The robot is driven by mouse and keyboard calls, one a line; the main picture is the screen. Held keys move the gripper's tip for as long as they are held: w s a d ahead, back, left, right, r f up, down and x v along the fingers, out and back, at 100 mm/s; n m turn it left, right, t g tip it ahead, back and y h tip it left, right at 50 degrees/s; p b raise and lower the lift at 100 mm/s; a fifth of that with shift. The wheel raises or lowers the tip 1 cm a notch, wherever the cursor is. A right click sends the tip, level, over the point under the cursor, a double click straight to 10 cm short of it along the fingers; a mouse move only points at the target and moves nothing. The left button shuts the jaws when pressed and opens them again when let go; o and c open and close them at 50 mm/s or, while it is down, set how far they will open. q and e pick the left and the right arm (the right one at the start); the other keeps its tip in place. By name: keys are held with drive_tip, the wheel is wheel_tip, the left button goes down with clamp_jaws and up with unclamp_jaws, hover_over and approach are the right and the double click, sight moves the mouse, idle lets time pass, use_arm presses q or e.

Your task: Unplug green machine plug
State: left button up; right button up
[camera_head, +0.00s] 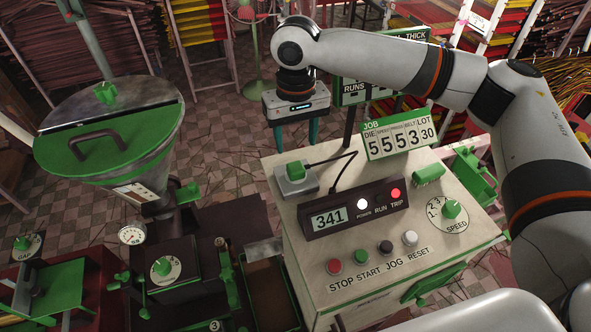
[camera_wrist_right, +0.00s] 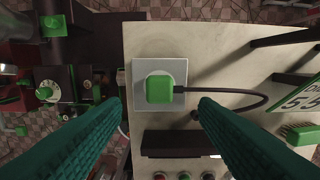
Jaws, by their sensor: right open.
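The green plug (camera_head: 295,170) sits in a grey square socket plate (camera_head: 297,186) at the far left corner of the control console (camera_head: 266,168). My right gripper (camera_head: 296,138) points down beyond the plug in the head view, with teal fingers. In the wrist view its fingers (camera_wrist_right: 158,104) are spread wide, one on each side of the plug, and empty. My left gripper is not in view.
The console carries a display reading 341 (camera_head: 329,218), several buttons (camera_head: 386,247), a speed dial (camera_head: 452,209) and a number board (camera_head: 399,134). A green-lidded hopper (camera_head: 110,135) stands at left. A dark sign (camera_head: 372,88) stands behind the console.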

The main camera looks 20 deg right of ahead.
sight(296, 167)
wheel_tip(296, 167, down, 3)
drive_tip(key=b, duration=0.3)
drive_tip(key=shift+s, duration=0.1)
wheel_tip(296, 167, down, 2)
drive_tip(key=b, duration=0.3)
drive_tip(key=shift+f+p, duration=0.65)
drive_tip(key=shift+f, duration=0.15)
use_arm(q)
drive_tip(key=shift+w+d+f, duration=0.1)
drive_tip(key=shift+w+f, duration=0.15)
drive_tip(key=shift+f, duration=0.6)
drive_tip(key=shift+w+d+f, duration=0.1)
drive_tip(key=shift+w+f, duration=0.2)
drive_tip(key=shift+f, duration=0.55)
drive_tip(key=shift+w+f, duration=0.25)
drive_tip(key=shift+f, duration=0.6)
use_arm(e)
drive_tip(key=shift+f, duration=0.8)
use_arm(q)
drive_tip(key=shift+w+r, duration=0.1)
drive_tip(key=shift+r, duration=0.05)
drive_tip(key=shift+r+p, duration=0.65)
drive_tip(key=shift+p, duration=0.2)
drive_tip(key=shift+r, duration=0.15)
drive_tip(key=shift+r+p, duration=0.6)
drive_tip(key=shift+p, duration=0.15)
